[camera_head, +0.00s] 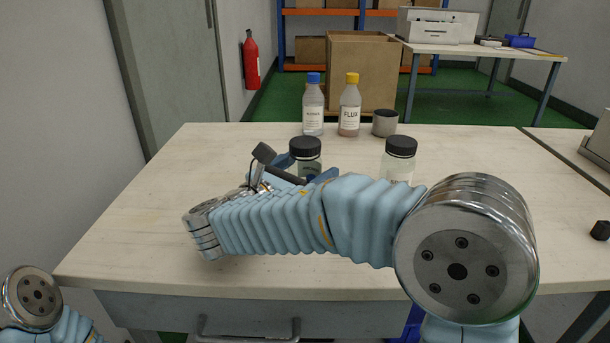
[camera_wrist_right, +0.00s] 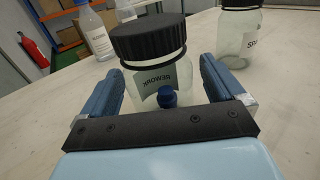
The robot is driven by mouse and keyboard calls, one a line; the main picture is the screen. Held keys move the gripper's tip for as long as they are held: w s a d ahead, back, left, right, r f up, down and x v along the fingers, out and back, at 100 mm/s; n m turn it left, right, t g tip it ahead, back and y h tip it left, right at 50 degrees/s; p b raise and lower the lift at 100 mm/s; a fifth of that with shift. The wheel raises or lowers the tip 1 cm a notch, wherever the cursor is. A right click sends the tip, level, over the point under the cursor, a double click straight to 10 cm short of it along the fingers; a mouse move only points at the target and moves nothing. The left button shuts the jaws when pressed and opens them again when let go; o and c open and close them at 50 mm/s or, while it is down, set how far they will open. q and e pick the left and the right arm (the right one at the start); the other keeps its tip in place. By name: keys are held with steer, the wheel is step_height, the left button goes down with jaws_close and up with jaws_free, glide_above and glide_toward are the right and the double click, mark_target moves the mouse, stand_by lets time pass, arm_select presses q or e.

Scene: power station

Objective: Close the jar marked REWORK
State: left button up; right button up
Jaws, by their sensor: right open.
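The jar also shows in the head view (camera_head: 308,168), partly behind my right arm. My right gripper (camera_wrist_right: 163,78) is open, with one blue finger on each side of the jar, below the lid. Contact with the glass cannot be told. My left gripper is out of view; only part of that arm shows at the lower left.
A second black-lidded jar (camera_head: 398,168) stands to the right, its label partly cut off in the wrist view (camera_wrist_right: 240,38). A blue-capped bottle (camera_head: 313,108), the FLUX bottle (camera_head: 349,110) and a grey cylinder (camera_head: 385,123) stand behind. The bench's left side (camera_head: 160,190) is clear.

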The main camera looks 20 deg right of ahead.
mark_target(296, 160)
steer(key=c, duration=1.3)
steer(key=shift+r, duration=0.1)
steer(key=shift+r, duration=0.45)
step_height(296, 160, up, 2)
steer(key=shift+r+p, duration=0.1)
steer(key=shift+p, duration=0.25)
steer(key=shift+s+a+r+p, duration=0.25)
steer(key=shift+s+r, duration=1.4)
steer(key=shift+s, duration=0.7)
steer(key=shift+s+a+r+p, duration=0.25)
steer(key=shift+s+r, duration=1.35)
steer(key=shift+s, duration=0.7)
steer(key=shift+s+a+r+p, duration=0.25)
steer(key=shift+s+r, duration=1.4)
steer(key=shift+s, duration=0.7)
